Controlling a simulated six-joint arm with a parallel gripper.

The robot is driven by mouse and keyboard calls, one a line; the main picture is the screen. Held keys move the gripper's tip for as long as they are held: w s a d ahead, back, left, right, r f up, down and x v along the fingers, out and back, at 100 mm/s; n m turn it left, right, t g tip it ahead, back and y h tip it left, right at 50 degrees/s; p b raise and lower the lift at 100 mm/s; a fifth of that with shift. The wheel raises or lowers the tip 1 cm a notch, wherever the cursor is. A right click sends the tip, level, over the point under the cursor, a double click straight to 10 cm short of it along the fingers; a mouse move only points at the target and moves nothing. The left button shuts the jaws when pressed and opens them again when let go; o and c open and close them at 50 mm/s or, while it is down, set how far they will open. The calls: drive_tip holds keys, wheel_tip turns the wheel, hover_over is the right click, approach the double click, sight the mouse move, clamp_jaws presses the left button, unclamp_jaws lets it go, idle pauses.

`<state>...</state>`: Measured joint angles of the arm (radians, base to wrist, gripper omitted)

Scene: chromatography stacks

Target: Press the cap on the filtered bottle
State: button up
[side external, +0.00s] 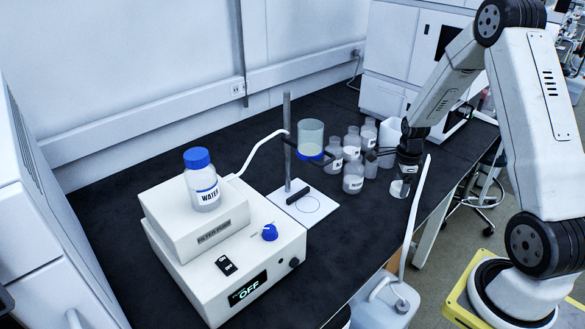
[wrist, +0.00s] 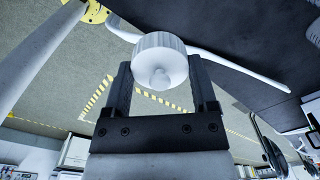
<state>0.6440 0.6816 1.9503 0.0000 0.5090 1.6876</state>
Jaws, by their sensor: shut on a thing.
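My gripper (side external: 402,176) points down at the right of the black bench, near its edge. In the wrist view its fingers (wrist: 160,85) are shut on a white, ridged, cap-like piece (wrist: 160,52) with a small nub on the facing side. In the side view a small pale piece (side external: 400,188) shows just below my fingers; whether it is the held piece or stands on the bench is unclear. Several clear labelled bottles stand left of my gripper, the nearest one (side external: 353,180) upright in front. I cannot tell which bottle is the filtered one.
A white filter pump box (side external: 222,262) reading OFF carries a blue-capped WATER bottle (side external: 202,182). A stand (side external: 287,140) holds a clear funnel (side external: 310,138) with a blue band. A white jug (side external: 388,300) with a tube is beside the bench. Bench space before the bottles is clear.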

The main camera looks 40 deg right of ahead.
drive_tip(key=w+d+r, duration=0.2)
drive_tip(key=w+d, duration=0.2)
drive_tip(key=w, duration=0.5)
drive_tip(key=n, duration=0.1)
approach(356, 157)
drive_tip(key=shift+s+d+f, duration=0.1)
drive_tip(key=shift+s+f, duration=0.2)
drive_tip(key=shift+s, duration=0.4)
drive_tip(key=shift+w+r, duration=0.5)
drive_tip(key=shift+w, duration=0.25)
drive_tip(key=shift+f, duration=0.25)
drive_tip(key=shift+f, duration=2.9)
drive_tip(key=shift+f, duration=0.25)
drive_tip(key=o, duration=1.1)
